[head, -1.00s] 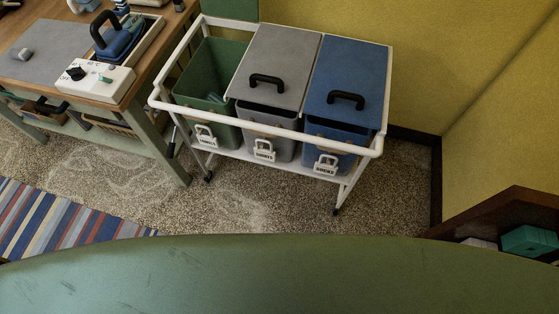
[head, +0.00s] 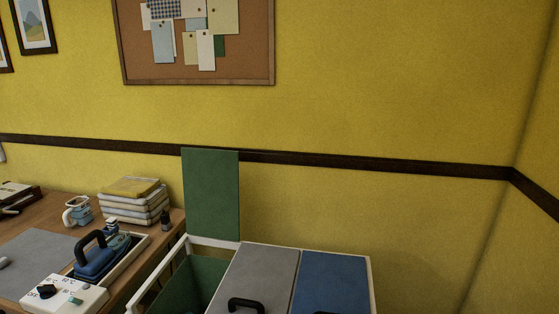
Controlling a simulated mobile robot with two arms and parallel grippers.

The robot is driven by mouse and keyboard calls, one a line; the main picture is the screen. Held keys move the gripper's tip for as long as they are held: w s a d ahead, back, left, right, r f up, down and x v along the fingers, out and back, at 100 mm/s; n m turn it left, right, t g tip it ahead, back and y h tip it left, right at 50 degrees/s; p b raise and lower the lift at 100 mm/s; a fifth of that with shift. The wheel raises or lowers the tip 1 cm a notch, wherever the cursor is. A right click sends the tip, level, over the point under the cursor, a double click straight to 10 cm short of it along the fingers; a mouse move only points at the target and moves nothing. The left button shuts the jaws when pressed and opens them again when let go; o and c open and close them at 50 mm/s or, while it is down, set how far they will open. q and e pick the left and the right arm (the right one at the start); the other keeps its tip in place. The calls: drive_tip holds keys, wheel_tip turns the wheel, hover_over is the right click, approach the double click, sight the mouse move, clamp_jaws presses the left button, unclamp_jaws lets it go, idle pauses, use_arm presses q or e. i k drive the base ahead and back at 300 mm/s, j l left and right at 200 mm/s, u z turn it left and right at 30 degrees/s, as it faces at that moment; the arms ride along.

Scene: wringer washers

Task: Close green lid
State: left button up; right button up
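The green lid (head: 211,194) stands upright and open at the back of the white cart (head: 159,285), against the yellow wall. Below it, the green bin (head: 201,285) is open at the top; its lower part is cut off by the frame. The grey lid (head: 262,276) beside it is shut, with a black handle. The blue lid (head: 332,281) at the right is also shut. Neither of my grippers is in view.
A wooden table (head: 170,218) left of the cart holds a blue iron (head: 101,257), a white control box (head: 62,297), a mug (head: 77,211) and a stack of folded cloths (head: 134,200). A cork board (head: 196,40) hangs above.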

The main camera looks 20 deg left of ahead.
sight(211, 177)
drive_tip(key=j+z, duration=0.4)
drive_tip(key=k+j+z, duration=0.1)
drive_tip(key=j+z, duration=0.3)
drive_tip(key=k+j+z, duration=0.15)
drive_tip(key=j+z, duration=0.25)
drive_tip(key=k+j+z, duration=0.2)
drive_tip(key=j+z, duration=0.2)
